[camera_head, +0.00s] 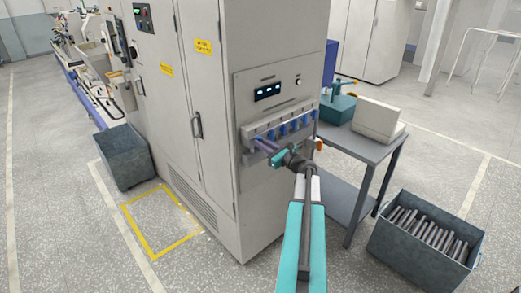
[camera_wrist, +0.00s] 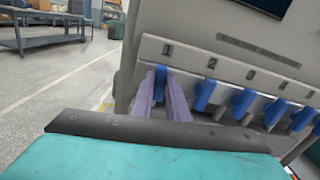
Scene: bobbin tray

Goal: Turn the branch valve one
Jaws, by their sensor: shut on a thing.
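Branch valve one is a blue lever handle (camera_wrist: 159,84) under the label 1, at the left end of a pale valve strip (camera_wrist: 185,53) on the cabinet. My gripper (camera_wrist: 159,92) has its two purple fingers on either side of this handle and is shut on it. The handle points roughly down in the wrist view; its lower part is hidden by my gripper. In the head view my gripper (camera_head: 263,146) reaches the left end of the strip, and the first handle is hard to make out there.
Several more blue handles (camera_wrist: 242,102) hang close to the right of valve one. A grey side table (camera_head: 365,150) with a teal device (camera_head: 337,108) and a beige box (camera_head: 378,118) stands to the right. A bin of rods (camera_head: 400,258) stands on the floor.

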